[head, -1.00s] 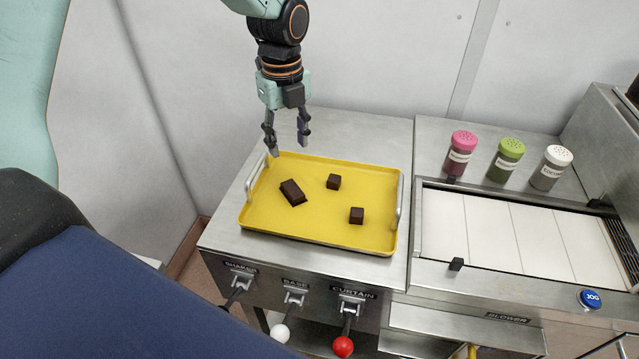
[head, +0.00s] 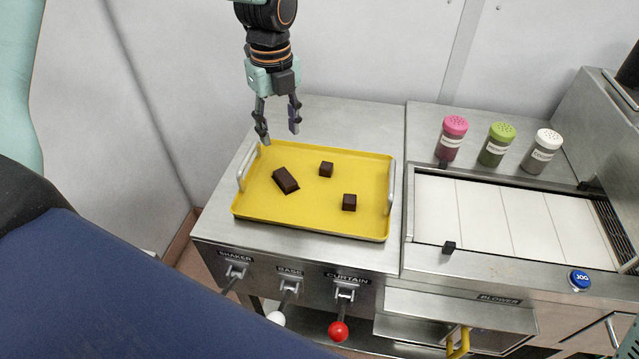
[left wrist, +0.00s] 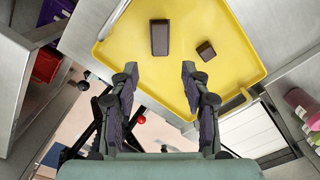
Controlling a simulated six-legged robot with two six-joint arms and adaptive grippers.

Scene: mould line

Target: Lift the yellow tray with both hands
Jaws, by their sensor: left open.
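The yellow tray (head: 320,222) lies flat on the steel counter. It has a metal handle (head: 247,168) on its left side and another (head: 391,188) on its right. Three dark brown blocks lie in it: a longer one (head: 285,180) and two small cubes (head: 326,169) and (head: 349,202). My left gripper (head: 281,138) is open and empty above the tray's back left edge, its fingers pointing down. In the left wrist view the tray (left wrist: 215,75) shows beyond the open fingers (left wrist: 160,80).
Pink (head: 452,138), green (head: 496,145) and white (head: 543,151) capped shakers stand at the back right. A white-slatted conveyor (head: 510,220) lies right of the tray. Levers with white (head: 276,318) and red (head: 338,331) knobs stick out at the counter front.

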